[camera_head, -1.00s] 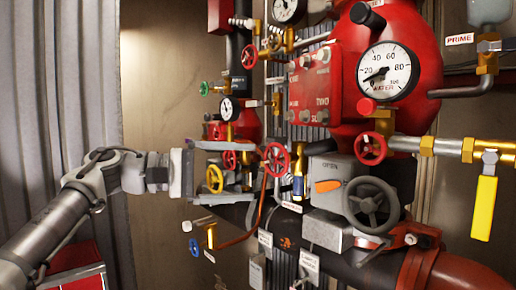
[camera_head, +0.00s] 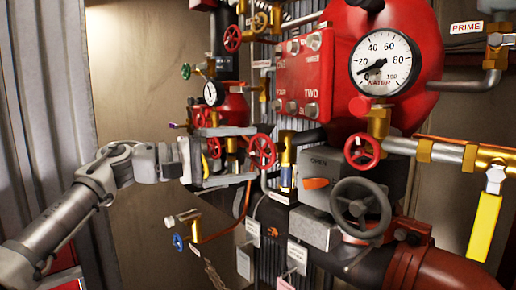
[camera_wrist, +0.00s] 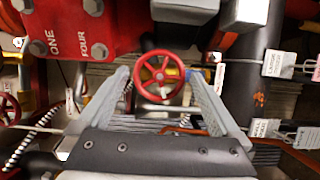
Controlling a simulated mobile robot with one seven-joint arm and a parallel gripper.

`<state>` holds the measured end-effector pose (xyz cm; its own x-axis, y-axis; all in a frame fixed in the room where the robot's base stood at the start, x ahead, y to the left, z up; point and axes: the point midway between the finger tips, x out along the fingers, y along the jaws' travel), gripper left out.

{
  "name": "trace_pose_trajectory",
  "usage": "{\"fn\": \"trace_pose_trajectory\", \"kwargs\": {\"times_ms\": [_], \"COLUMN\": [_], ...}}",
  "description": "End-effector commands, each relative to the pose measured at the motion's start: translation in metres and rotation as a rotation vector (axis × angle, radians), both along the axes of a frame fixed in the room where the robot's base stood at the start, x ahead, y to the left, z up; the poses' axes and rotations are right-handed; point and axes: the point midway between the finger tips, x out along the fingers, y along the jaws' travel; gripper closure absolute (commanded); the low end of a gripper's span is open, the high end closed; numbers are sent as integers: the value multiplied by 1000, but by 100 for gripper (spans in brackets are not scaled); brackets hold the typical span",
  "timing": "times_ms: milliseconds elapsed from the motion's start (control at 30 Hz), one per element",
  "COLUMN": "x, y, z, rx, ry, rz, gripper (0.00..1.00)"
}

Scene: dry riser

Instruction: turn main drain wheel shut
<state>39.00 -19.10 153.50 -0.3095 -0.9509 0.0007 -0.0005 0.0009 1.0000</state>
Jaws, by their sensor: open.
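A red handwheel with spokes (camera_head: 262,151) stands at the ends of my gripper's fingers in the head view. In the wrist view the same red wheel (camera_wrist: 160,76) shows between the two grey fingertips, facing me. My gripper (camera_head: 252,154) is open, with one finger above the other in the head view. In the wrist view the gripper (camera_wrist: 160,83) has a finger on each side of the wheel; I cannot tell whether either touches it. No label that I can read names the main drain, so I cannot confirm which wheel it is.
A grey handwheel (camera_head: 360,210) and another red wheel (camera_head: 362,151) sit to the right. A red panel (camera_head: 303,75), a water gauge (camera_head: 386,62) and a yellow lever (camera_head: 484,226) crowd the area. Small hanging tags (camera_head: 297,256) lie below. The wall at left is bare.

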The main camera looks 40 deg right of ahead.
Motion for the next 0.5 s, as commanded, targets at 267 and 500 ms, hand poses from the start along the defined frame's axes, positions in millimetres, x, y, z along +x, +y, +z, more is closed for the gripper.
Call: {"fn": "trace_pose_trajectory", "kwargs": {"times_ms": [267, 500], "x": [-10, -11], "y": [-30, -33], "z": [1, 0], "rx": [0, 0], "ry": [-1, -1], "rz": [0, 1], "gripper": [0, 0]}}
